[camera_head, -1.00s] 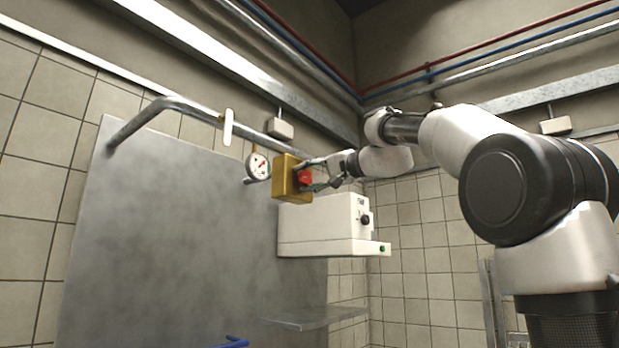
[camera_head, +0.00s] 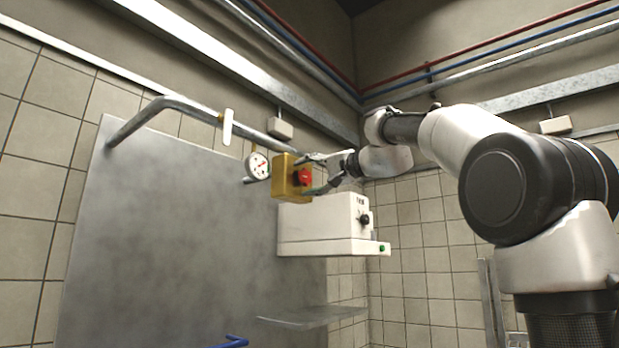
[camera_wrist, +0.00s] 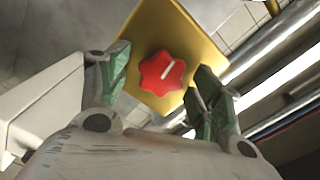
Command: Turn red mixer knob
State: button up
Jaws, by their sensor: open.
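The red mixer knob (camera_head: 304,177) sits on the face of a yellow box (camera_head: 281,180) mounted by the wall pipe. In the wrist view the knob (camera_wrist: 161,73) is a lobed red dial with a white pointer line, slanted toward the upper right, on the yellow plate (camera_wrist: 172,28). My gripper (camera_head: 318,174) is open in front of the box. In the wrist view its green-padded fingers (camera_wrist: 158,90) stand apart on the left and right of the knob, with gaps on both sides. I see no contact with the knob.
A white machine (camera_head: 322,227) with a black knob and green button is just below the yellow box. A round gauge (camera_head: 257,167) and a white lever (camera_head: 228,127) are to its left. A metal shelf (camera_head: 312,317) lies lower down.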

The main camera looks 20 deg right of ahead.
jog(key=shift+s+d, duration=0.1)
jog(key=v, duration=1.1)
jog(key=shift+s+d, duration=0.2)
jog(key=shift+s, duration=0.1)
jog(key=d+f+g+h, duration=0.2)
jog(key=d+f+h, duration=0.15)
jog(key=f, duration=0.75)
jog(key=d+f+g+h, duration=0.2)
jog(key=d+f+h, duration=0.15)
jog(key=f, duration=0.75)
jog(key=s+f+n+g+h, duration=0.1)
jog(key=s+f+n+g, duration=0.2)
jog(key=s+f, duration=0.9)
jog(key=s+f+n+g+h, duration=0.2)
jog(key=s+f+g, duration=0.1)
jog(key=s+f, duration=1)
jog(key=shift+d+f+n+h, duration=0.3)
jog(key=shift+d+f+n, duration=0.1)
jog(key=shift+f, duration=2.1)
